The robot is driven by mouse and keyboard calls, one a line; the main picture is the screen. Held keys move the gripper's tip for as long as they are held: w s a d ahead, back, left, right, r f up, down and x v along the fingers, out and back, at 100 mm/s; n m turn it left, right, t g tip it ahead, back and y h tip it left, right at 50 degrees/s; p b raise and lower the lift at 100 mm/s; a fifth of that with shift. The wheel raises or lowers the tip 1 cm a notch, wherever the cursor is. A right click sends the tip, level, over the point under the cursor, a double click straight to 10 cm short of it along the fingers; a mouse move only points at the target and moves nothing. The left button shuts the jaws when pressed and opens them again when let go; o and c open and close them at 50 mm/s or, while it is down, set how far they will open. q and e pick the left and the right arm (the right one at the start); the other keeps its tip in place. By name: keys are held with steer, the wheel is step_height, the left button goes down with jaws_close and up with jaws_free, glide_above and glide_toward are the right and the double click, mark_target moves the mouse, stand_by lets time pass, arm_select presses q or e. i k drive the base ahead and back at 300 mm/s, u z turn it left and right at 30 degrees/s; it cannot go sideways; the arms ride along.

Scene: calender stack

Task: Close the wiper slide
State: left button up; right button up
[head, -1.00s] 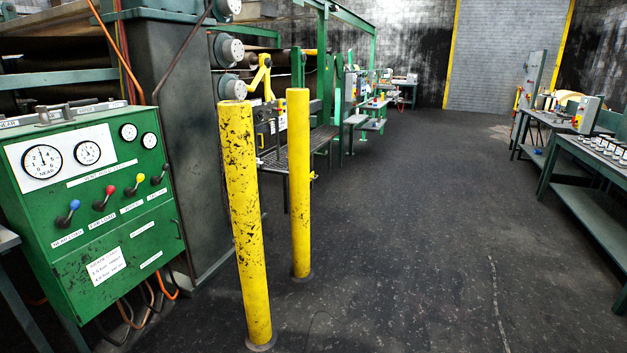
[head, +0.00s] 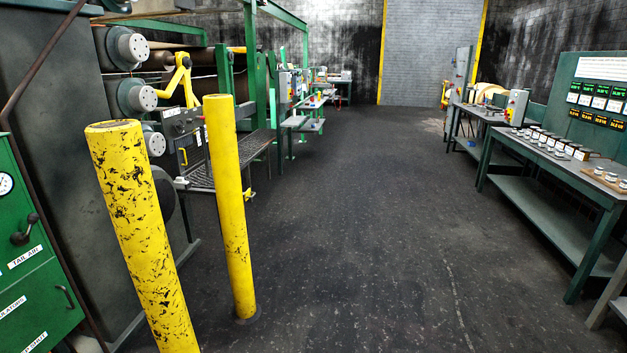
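I cannot make out a wiper slide for certain in the head view. The calender stack stands at the left, with grey round roll ends (head: 133,96) on its side. A yellow bracket (head: 180,80) and a dark panel with a yellow handle (head: 187,150) sit beside the rolls, partly behind the bollards. Neither of my grippers shows in the head view.
Two yellow bollards, a near one (head: 140,235) and a farther one (head: 230,205), stand before the machine. A green control cabinet (head: 30,250) is at the left edge. A bench (head: 545,165) with instruments lines the right. The floor (head: 360,230) between is clear.

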mark_target(188, 189)
steer(key=z, duration=0.3)
steer(key=i, duration=2.25)
steer(key=u, duration=0.5)
steer(key=i, duration=1.25)
steer(key=u, duration=1.5)
steer(key=i, duration=0.75)
steer(key=u, duration=0.4)
